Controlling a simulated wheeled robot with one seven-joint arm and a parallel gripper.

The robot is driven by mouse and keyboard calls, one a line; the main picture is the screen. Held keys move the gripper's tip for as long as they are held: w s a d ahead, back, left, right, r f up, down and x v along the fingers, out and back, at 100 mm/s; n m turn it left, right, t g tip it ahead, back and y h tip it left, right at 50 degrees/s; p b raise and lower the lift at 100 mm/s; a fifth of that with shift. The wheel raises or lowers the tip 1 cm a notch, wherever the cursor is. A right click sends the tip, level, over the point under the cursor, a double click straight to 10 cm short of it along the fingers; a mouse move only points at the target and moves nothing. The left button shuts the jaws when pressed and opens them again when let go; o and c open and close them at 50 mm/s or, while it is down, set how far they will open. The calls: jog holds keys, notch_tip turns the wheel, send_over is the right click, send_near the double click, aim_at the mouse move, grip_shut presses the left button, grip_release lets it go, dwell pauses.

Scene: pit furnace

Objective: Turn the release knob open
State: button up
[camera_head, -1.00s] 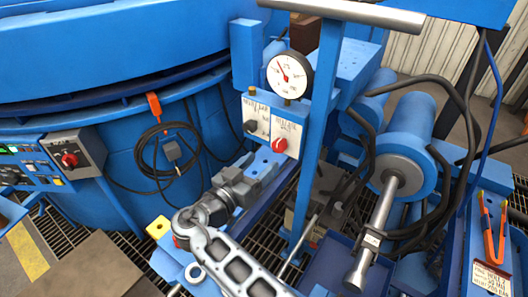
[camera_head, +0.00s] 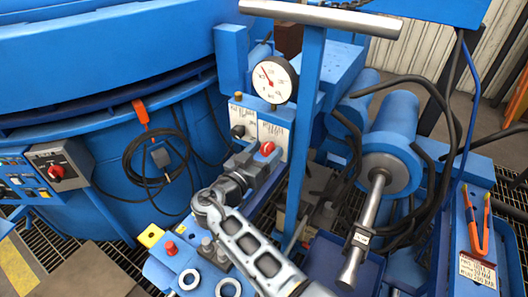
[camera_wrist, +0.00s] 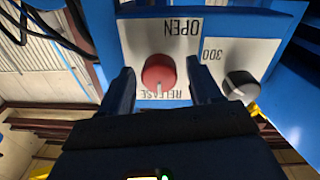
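The red release knob (camera_head: 267,148) is on a white-labelled panel below the pressure gauge. In the wrist view the red knob (camera_wrist: 158,73) shows between my two fingers, with a white pointer mark towards the upside-down word RELEASE and the upside-down word OPEN on its opposite side. My gripper (camera_head: 262,162) is open in front of the panel, just below the knob in the head view. The fingers (camera_wrist: 160,82) stand apart on either side of the knob, with visible gaps. Whether the fingertips reach around it in depth I cannot tell.
A black knob (camera_wrist: 238,86) marked 300 is beside the red one. The gauge (camera_head: 275,79) is above the panel. A blue post (camera_head: 305,140) with a grey crossbar (camera_head: 320,17) stands close to the right of my gripper. A cylinder with black hoses (camera_head: 392,150) is further right.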

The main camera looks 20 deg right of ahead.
jog(key=c, duration=1)
